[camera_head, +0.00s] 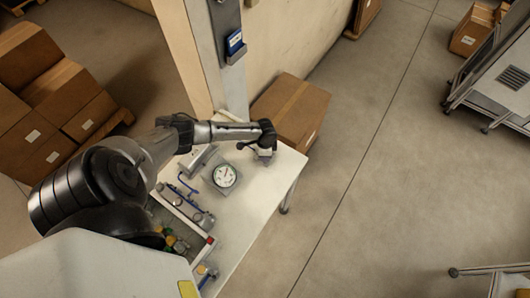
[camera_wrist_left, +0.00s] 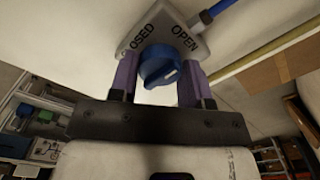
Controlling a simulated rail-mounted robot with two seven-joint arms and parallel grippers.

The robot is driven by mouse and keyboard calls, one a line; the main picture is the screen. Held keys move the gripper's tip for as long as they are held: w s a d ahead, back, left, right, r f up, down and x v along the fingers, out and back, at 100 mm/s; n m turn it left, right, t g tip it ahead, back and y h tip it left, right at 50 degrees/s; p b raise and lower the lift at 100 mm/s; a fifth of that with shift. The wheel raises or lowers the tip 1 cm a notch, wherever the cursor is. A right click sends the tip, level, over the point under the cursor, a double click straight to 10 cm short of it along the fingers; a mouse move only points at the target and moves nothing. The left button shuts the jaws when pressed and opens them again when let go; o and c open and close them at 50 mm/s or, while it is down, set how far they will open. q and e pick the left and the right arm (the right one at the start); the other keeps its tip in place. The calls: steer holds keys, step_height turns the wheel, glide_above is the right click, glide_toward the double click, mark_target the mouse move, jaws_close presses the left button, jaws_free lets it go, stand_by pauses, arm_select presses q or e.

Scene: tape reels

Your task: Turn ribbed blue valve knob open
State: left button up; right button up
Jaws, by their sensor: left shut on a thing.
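The blue valve knob (camera_wrist_left: 157,66) sits on a grey diamond-shaped plate (camera_wrist_left: 168,22) in the left wrist view. The plate reads "OPEN" on the right and "OSED" on the left, with the start of that word hidden. A white mark on the knob's face lies toward its lower right. My left gripper (camera_wrist_left: 159,62) has its two purple fingers on either side of the knob and is shut on it. In the head view my left gripper (camera_head: 264,151) is at the far right part of the white table, and hides the knob. My right gripper is in neither view.
A round dial gauge (camera_head: 224,176) stands on the white table (camera_head: 245,222), left of my gripper. Blue pipework (camera_head: 184,190) and a bin of coloured parts (camera_head: 174,240) are nearer. A cardboard box (camera_head: 290,108) stands close behind the table.

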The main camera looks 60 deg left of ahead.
arm_select(q)
steer(key=o, duration=0.9)
step_height(320, 180, up, 14)
steer(key=shift+f, duration=0.1)
stand_by(0.3)
stand_by(0.6)
